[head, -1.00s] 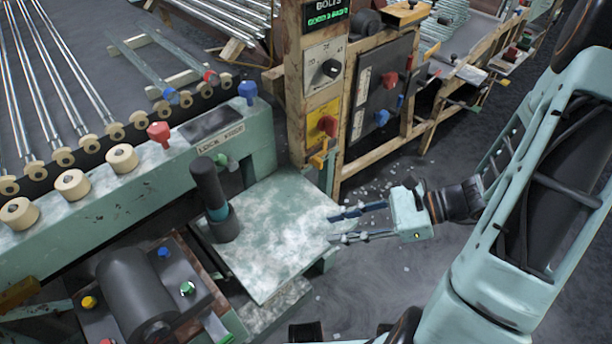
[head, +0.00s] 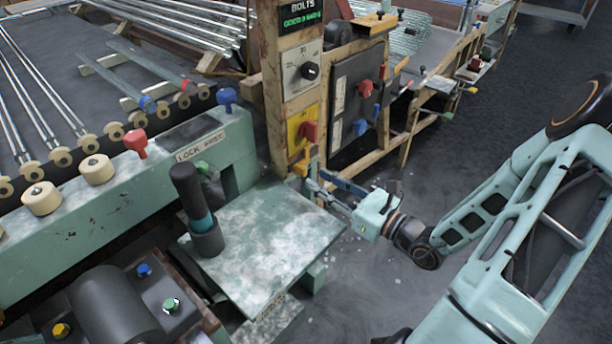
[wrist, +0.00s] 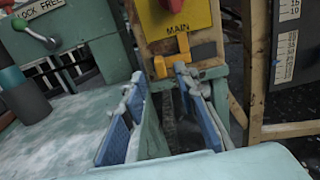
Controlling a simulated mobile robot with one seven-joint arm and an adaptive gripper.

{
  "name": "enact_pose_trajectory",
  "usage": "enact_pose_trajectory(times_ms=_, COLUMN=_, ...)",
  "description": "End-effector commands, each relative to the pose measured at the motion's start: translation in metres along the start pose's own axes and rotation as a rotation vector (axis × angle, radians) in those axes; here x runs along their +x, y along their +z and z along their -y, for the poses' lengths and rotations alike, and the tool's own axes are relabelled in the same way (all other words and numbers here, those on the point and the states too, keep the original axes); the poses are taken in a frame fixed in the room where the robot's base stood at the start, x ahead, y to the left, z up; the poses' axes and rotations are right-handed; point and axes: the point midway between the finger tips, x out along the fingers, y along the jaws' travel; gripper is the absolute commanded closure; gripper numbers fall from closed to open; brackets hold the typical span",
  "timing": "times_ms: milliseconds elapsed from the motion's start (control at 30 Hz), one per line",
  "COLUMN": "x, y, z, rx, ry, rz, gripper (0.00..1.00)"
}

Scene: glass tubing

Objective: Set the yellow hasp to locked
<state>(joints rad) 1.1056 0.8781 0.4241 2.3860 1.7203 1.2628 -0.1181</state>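The yellow hasp (head: 299,167) is on the wooden post just below the yellow panel (head: 296,134) with the red rotary switch (head: 309,131). In the wrist view the hasp (wrist: 160,67) hangs under the panel marked MAIN (wrist: 165,20), with a second upright yellow piece beside it on the right. I cannot tell whether it is locked. My gripper (head: 316,180) is just in front of and below the hasp. In the wrist view its blue-padded fingers (wrist: 158,82) are apart with nothing between them, and the hasp lies just beyond the tips. No contact is clear.
A mottled green-white plate (head: 270,235) lies below and left of my gripper, with a dark upright cylinder (head: 190,195) on it. The green housing marked LOCK FREE (head: 205,145) has a green-knobbed lever. A dark switch panel (head: 357,95) stands right of the post. Floor right is open.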

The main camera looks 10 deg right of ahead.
Motion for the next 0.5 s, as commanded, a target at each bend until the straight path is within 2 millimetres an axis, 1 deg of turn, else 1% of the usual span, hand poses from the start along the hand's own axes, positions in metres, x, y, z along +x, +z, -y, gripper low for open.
enact_pose_trajectory(times_ms=33, x=0.01, y=-0.002, z=-0.001, rx=-0.002, ry=0.004, rz=0.0, gripper=0.72)
enact_pose_trajectory(times_ms=200, x=0.036, y=-0.002, z=0.0, rx=-0.002, ry=0.003, rz=-0.001, gripper=0.72)
enact_pose_trajectory(times_ms=333, x=0.047, y=-0.001, z=0.0, rx=-0.002, ry=0.001, rz=-0.001, gripper=0.72)
enact_pose_trajectory(times_ms=500, x=0.052, y=-0.001, z=0.0, rx=-0.001, ry=0.001, rz=-0.002, gripper=0.72)
